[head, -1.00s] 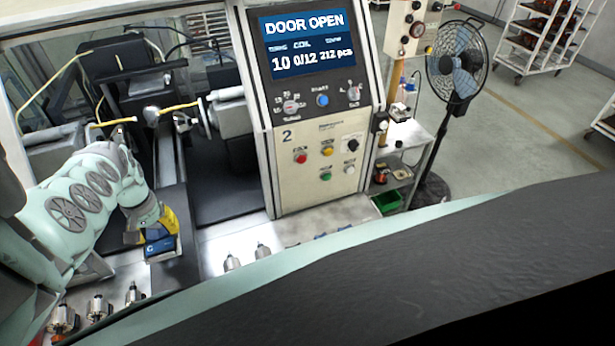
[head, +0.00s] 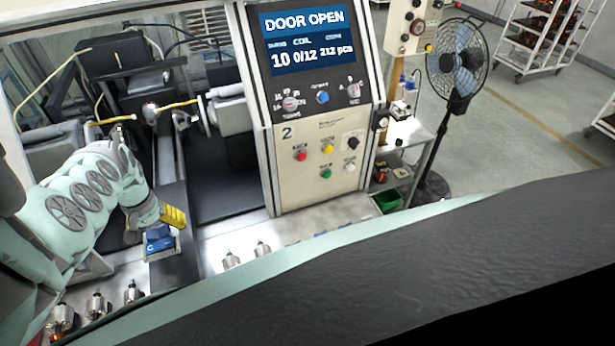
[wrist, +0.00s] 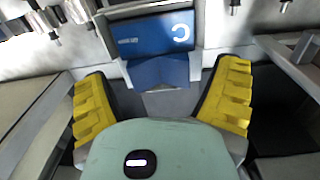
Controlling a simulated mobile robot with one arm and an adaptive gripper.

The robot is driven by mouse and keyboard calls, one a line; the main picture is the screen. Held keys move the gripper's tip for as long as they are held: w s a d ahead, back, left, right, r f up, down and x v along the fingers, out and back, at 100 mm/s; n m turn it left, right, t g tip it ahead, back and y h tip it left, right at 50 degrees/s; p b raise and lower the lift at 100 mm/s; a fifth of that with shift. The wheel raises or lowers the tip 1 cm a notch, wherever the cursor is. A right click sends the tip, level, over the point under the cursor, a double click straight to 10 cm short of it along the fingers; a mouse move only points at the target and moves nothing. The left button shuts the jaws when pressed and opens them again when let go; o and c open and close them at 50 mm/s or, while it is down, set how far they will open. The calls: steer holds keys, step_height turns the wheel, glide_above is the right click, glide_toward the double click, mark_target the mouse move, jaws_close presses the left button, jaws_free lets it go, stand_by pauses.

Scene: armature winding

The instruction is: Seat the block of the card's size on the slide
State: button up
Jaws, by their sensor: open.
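The blue block (head: 159,241), marked with a white letter that reads as C, sits at the near end of the dark slide (head: 168,272). In the wrist view the block (wrist: 153,34) is ahead of my fingertips, with a V-shaped blue face below its lettered face. My gripper (wrist: 163,98) has yellow fingers spread wide with nothing between them. In the head view one yellow finger (head: 173,217) shows just above and right of the block. The block's underside is hidden, so I cannot tell how it meets the slide. No size card is readable.
Several small armatures (head: 97,305) stand along the front ledge, with others (head: 262,250) right of the slide. The control panel (head: 326,130) reads DOOR OPEN. Machine parts with yellow wire (head: 178,106) lie behind my arm.

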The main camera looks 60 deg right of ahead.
steer(key=shift+r, duration=0.15)
step_height(320, 180, up, 12)
stand_by(1.0)
steer(key=shift+f, duration=0.2)
stand_by(0.5)
